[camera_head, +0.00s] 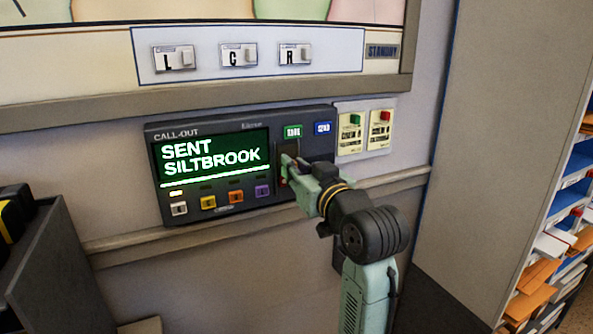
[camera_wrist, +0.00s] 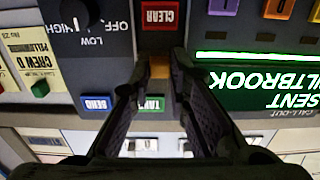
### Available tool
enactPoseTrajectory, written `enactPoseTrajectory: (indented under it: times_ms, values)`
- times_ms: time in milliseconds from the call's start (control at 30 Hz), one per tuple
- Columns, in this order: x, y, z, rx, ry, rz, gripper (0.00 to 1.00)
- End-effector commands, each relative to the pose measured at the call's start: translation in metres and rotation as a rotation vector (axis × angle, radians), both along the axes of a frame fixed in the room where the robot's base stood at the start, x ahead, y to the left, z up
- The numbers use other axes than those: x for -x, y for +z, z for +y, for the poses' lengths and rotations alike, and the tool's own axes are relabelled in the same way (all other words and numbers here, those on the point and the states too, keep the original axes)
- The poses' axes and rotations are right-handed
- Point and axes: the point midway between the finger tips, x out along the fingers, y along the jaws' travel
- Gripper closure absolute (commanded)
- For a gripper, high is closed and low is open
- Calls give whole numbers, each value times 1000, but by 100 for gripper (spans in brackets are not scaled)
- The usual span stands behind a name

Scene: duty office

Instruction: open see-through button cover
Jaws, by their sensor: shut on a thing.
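The dark call-out panel (camera_head: 240,118) is on the wall, its green screen (camera_head: 212,155) reading SENT SILTBROOK. My gripper (camera_head: 288,166) is at its right part, below the green button (camera_head: 293,131) and the blue SEND button (camera_head: 323,128). In the wrist view, which is upside down, my gripper (camera_wrist: 162,66) is shut on a small orange-brown piece (camera_wrist: 160,70) between the fingertips. The red CLEAR button (camera_wrist: 160,15) is just beyond the tips. I cannot clearly make out the see-through cover; the fingers hide part of this area.
Several small coloured buttons (camera_head: 208,202) line the panel's lower edge. A dial (camera_wrist: 78,14) is beside the CLEAR button. Crew cards (camera_head: 365,130) are on the wall to the right. A wooden rail (camera_head: 130,240) runs below the panel. A grey cabinet side (camera_head: 490,150) stands at right.

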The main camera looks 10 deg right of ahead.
Motion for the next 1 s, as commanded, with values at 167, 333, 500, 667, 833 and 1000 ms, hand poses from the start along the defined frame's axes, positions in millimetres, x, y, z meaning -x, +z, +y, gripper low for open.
enactPoseTrajectory:
  times_ms: [167,333,500,667,833,1000]
  values:
    - [0,0,0,0,-1,-3,78]
    - [0,0,0,1,-1,-2,67]
    - [0,0,0,1,0,-1,63]
    - [0,0,0,1,-1,-1,63]
    - [13,0,-4,0,-3,-3,63]
    - [46,0,-10,1,-5,-3,63]
